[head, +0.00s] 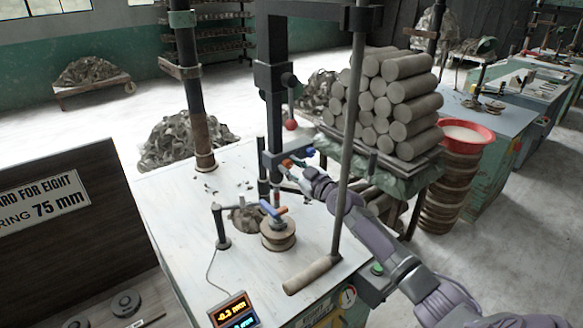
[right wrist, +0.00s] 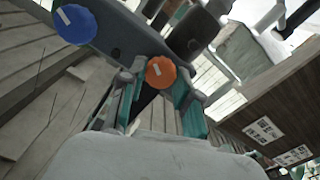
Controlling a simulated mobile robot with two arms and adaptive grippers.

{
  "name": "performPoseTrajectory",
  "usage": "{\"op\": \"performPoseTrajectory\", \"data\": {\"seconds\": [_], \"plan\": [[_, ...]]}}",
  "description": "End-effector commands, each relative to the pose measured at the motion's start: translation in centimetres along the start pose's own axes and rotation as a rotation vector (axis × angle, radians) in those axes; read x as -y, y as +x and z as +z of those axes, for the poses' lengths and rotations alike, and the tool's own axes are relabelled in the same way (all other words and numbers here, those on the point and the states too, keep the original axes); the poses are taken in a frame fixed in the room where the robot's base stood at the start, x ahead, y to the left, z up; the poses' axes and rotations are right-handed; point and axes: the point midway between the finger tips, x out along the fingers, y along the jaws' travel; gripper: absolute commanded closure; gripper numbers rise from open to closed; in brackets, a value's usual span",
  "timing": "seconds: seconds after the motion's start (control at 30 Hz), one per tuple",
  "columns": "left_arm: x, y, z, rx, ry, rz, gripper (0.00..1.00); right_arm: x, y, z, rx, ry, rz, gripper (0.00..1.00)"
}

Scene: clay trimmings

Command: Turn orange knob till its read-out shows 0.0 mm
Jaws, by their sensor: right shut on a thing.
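The orange knob (head: 287,163) sits on a dark bracket on the press column, and a blue knob (head: 309,152) is beside it. My right gripper (head: 291,172) is shut on the orange knob. In the right wrist view the orange knob (right wrist: 160,72), with a pale mark on its face, lies between my teal-lined fingers (right wrist: 160,98); the blue knob (right wrist: 75,24) is at upper left, clear of them. The read-out (head: 235,308) at the table's front shows about -0.3 mm in orange; its blue lower line is cut by the frame edge. My left gripper is out of view.
A round clay piece (head: 278,234) stands below the knobs with blue and orange parts over it. A long lever (head: 345,150) with a clay-coloured grip runs close to my right arm. Stacked clay cylinders (head: 385,100) and a red-rimmed tub (head: 463,134) stand behind.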

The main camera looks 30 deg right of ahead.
Motion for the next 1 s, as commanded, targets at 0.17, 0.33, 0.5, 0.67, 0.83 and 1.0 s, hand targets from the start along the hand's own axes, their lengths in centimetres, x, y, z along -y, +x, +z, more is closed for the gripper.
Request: {"op": "performPoseTrajectory", "data": {"seconds": [0.17, 0.33, 0.5, 0.67, 0.83, 1.0], "plan": [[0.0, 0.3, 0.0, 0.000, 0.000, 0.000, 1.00, 0.0, 0.0, 0.1, 0.000, 0.044, 0.000, 1.00], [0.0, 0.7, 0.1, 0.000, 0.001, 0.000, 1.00, 0.1, 0.0, 0.2, 0.000, 0.140, -0.001, 1.00], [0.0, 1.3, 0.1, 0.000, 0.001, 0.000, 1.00, 0.1, 0.0, 0.2, 0.000, 0.284, 0.000, 1.00], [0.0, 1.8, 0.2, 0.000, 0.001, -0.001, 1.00, 0.1, 0.0, 0.2, 0.001, 0.436, -0.001, 1.00], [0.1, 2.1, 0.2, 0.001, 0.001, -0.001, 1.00, 0.0, 0.0, 0.2, 0.001, 0.597, 0.000, 1.00], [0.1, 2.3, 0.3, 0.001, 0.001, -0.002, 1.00, 0.0, 0.0, 0.2, 0.001, 0.760, -0.001, 1.00]]}}
